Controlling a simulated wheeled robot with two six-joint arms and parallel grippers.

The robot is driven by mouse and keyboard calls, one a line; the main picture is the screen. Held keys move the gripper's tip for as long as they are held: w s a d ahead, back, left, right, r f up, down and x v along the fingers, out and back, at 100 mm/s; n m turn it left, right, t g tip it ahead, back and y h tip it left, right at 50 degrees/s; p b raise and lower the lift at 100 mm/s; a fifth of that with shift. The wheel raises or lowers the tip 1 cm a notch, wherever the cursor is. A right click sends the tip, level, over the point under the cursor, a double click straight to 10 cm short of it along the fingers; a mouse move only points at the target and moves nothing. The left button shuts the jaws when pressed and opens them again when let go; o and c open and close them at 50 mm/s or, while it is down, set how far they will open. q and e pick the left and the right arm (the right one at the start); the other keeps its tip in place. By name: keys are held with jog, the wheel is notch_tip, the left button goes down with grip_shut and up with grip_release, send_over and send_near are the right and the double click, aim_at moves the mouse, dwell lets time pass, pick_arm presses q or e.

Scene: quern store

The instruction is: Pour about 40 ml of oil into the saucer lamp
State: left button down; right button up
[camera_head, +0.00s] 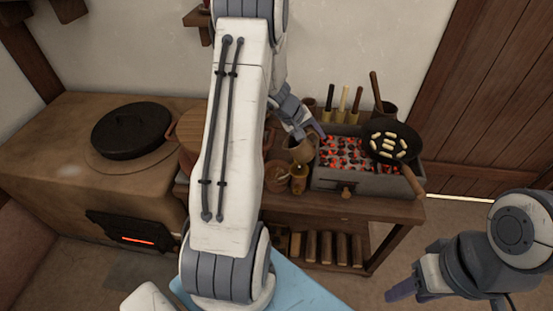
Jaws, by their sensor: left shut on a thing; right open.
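My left gripper (312,134) is at the left end of the brazier, its wrist reaching down from the upper middle. It is shut on a small brown jug (301,151), which looks tilted. Just below the jug stands a small amber-brown vessel (299,184) on the wooden table. A round, shallow brown dish (277,176) is beside it, partly hidden by my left arm. I cannot tell for sure which of these is the saucer lamp, nor whether oil is flowing. My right gripper (412,290) is open and empty at the lower right, away from the table.
A brazier (345,182) of glowing coals stands right of the vessels, with a pan (391,139) of pale pieces on it. Upright handled tools stand behind. A clay stove (60,170) with a black lidded pot (131,130) is at left. My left arm hides part of the table.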

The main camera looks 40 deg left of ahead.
pick_arm(q)
jog(key=shift+w+d+r+g+y+p, duration=0.15)
jog(key=shift+w+g+y+p, duration=0.4)
jog(key=shift+p, duration=3.9)
jog(key=shift+w+d+f+g+y+p, duration=0.1)
jog(key=shift+w+d+g+y+p, duration=0.45)
jog(key=shift+p, duration=3.95)
jog(key=shift+w+a+r+g+y+p, duration=0.1)
jog(key=shift+w+g+p, duration=0.5)
jog(key=shift+p, duration=3.85)
jog(key=shift+s+d+f+g, duration=0.1)
jog(key=shift+s+f+g, duration=0.05)
jog(key=shift+f+g, duration=0.2)
jog(key=w+g+y+b, duration=0.1)
jog(key=b, duration=0.3)
jog(key=shift+d+g, duration=0.15)
jog(key=shift+g, duration=0.1)
